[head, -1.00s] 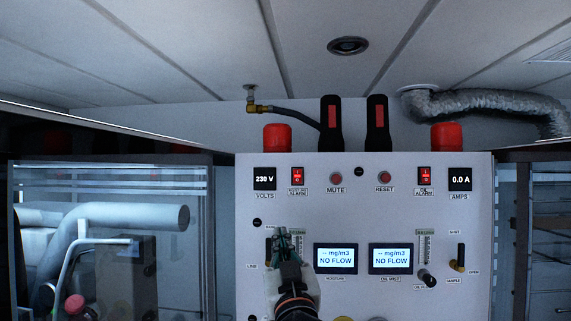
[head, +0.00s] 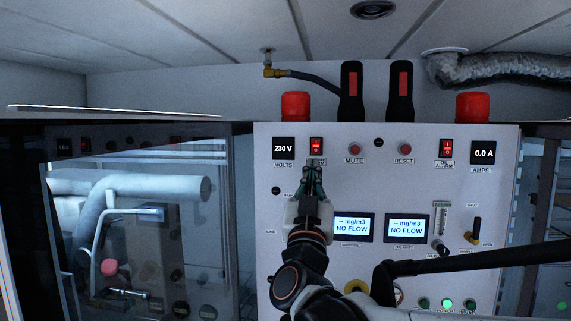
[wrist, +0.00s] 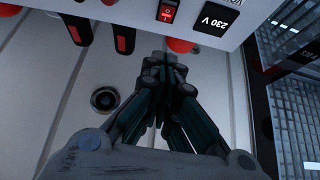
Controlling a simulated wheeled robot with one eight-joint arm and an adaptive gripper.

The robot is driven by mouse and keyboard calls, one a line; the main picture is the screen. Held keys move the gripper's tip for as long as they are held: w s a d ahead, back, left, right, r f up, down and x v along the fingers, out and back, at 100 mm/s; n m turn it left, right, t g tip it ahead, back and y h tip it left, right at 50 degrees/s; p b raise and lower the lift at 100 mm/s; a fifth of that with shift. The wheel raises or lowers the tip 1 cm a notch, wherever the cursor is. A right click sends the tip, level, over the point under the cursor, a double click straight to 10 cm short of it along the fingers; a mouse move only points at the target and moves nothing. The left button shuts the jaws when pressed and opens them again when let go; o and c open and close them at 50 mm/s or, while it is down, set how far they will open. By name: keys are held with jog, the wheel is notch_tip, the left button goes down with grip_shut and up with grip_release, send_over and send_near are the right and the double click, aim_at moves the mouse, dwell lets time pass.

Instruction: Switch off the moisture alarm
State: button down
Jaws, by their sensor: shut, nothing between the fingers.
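The moisture alarm switch (head: 316,145) is a small red rocker on the upper left of the white panel (head: 270,215), right of the 230 V display (head: 283,148). It also shows at the top of the wrist view (wrist: 168,11), upside down. My gripper (head: 314,164) is shut and empty, with its fingertips just below the switch in the head view, covering most of its label. In the wrist view the closed fingertips (wrist: 165,64) lie apart from the switch in the picture. I cannot tell whether they touch the panel.
The MUTE button (head: 355,149), RESET button (head: 405,149) and similar oil alarm switch (head: 446,149) stand to the right. Red lamps (head: 296,106) and black handles (head: 351,92) rise along the panel top. Two screens (head: 407,228) read NO FLOW. A glass-fronted cabinet (head: 150,240) stands left.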

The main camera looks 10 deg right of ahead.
aim_at(315, 152)
jog(key=p+x, duration=0.1)
jog(key=x, duration=0.2)
jog(key=f+p+x, duration=0.1)
jog(key=x, duration=0.3)
jog(key=w+x, duration=0.1)
jog(key=x, duration=0.3)
jog(key=shift+d+f+p, duration=0.15)
jog(key=shift+f+p, duration=0.2)
jog(key=shift+p, duration=0.05)
jog(key=shift+w+d+f, duration=0.15)
jog(key=shift+w+d, duration=0.05)
jog(key=shift+w, duration=0.3)
jog(key=shift+f, duration=0.1)
